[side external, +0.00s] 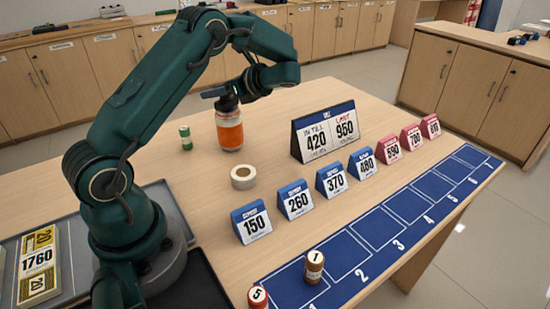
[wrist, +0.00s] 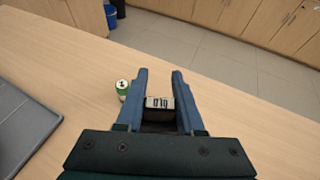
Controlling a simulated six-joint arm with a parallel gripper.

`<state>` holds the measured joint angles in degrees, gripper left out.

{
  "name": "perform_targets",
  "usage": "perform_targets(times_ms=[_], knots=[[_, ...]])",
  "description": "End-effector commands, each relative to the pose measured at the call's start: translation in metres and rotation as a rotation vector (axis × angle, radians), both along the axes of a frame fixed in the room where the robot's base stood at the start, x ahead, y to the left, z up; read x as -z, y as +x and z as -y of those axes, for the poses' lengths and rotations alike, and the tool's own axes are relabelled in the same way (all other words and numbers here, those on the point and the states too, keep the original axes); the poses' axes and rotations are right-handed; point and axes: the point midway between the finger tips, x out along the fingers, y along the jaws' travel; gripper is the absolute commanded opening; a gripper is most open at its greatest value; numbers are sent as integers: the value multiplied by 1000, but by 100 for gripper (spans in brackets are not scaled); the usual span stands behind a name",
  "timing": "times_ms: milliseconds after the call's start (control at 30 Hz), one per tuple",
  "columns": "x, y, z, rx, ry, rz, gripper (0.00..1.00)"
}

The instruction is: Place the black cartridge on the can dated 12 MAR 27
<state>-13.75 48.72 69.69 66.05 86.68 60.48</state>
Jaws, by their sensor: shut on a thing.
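My gripper (side external: 219,94) is over the counter, and its blue fingers show in the wrist view (wrist: 159,82). They are shut on a dark piece with a white face (wrist: 159,103) bearing dark marks, too small to read. An orange jar (side external: 230,134) with a dark upper part is directly under the gripper in the side view; I cannot tell whether they touch. A small green and white can (side external: 185,138) stands left of the jar, and left of the fingers in the wrist view (wrist: 122,86). No date is readable on anything, so I cannot identify the can dated 12 MAR 27.
A tape roll (side external: 243,177) lies in front of the jar. Blue and red number stands (side external: 331,180) form a diagonal row, with a larger sign (side external: 324,132) behind. A blue numbered strip (side external: 377,229) runs along the front, with a brown roll (side external: 314,266) on it.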

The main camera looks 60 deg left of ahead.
Motion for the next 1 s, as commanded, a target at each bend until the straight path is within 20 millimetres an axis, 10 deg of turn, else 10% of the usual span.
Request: perform_targets(times_ms=[300,333,400,1000], knots=[[2,0,0,1,0,0,0],[3,0,0,1,0,0,40],[2,0,0,1,0,0,67],[-13,13,28,6,1,5,67]])
